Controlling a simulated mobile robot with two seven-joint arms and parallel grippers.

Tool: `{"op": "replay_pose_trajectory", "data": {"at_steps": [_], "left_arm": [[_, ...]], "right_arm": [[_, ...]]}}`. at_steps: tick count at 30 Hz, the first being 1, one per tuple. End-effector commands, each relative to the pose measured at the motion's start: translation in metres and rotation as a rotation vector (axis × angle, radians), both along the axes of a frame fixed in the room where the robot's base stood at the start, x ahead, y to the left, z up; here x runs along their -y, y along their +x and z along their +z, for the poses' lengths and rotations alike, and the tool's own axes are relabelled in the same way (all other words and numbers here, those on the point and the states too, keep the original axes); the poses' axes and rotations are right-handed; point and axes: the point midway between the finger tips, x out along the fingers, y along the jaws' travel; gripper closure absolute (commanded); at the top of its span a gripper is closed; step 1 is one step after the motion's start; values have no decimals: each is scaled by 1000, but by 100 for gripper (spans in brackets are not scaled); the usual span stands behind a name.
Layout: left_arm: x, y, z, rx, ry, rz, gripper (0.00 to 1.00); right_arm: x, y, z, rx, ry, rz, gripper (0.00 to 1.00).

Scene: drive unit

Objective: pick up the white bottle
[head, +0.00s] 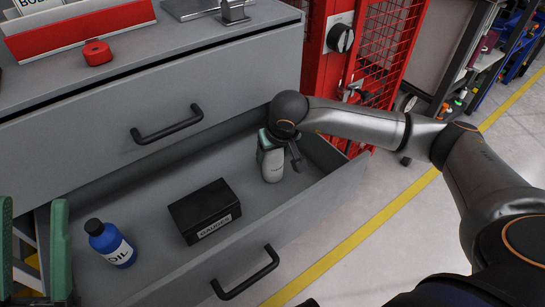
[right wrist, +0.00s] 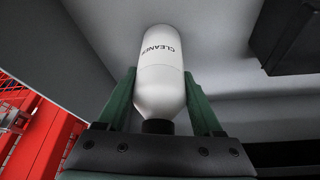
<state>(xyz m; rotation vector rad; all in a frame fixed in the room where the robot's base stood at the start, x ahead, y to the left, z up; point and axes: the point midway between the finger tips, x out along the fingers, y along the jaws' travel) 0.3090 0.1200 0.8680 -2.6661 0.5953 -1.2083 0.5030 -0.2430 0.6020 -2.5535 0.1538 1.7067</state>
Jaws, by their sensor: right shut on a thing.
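The white bottle (head: 272,166), marked CLEANER, is in the open drawer (head: 146,172) near its right end. In the right wrist view the bottle (right wrist: 160,70) lies between the two green fingers, its dark cap toward the palm. My right gripper (head: 268,143) is shut on its upper part from above. I cannot tell whether the bottle's base touches the drawer floor. My left gripper (head: 33,215) is at the left edge of the head view, its green fingers apart and nothing seen between them.
A blue oil bottle (head: 111,244) and a black box (head: 204,211) stand in the same drawer, left of the white bottle. A closed drawer with a black handle (head: 167,126) is above. A red mesh cabinet (head: 381,50) stands behind. Drawer floor between box and white bottle is clear.

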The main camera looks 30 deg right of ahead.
Motion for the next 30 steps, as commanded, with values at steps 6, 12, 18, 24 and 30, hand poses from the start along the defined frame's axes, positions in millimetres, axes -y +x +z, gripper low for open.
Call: {"op": "replay_pose_trajectory", "data": {"at_steps": [6,12,18,24,30], "left_arm": [[0,0,0,1,0,0,50],[0,0,0,1,-2,1,50],[0,0,1,1,-3,2,50],[-1,0,12,4,-1,5,50],[-2,-1,28,24,8,19,50]], "right_arm": [[0,0,0,1,0,0,89],[0,1,1,3,1,-1,100],[0,1,2,4,1,-1,100],[0,2,28,8,0,-1,100],[0,2,70,7,1,0,100]]}}
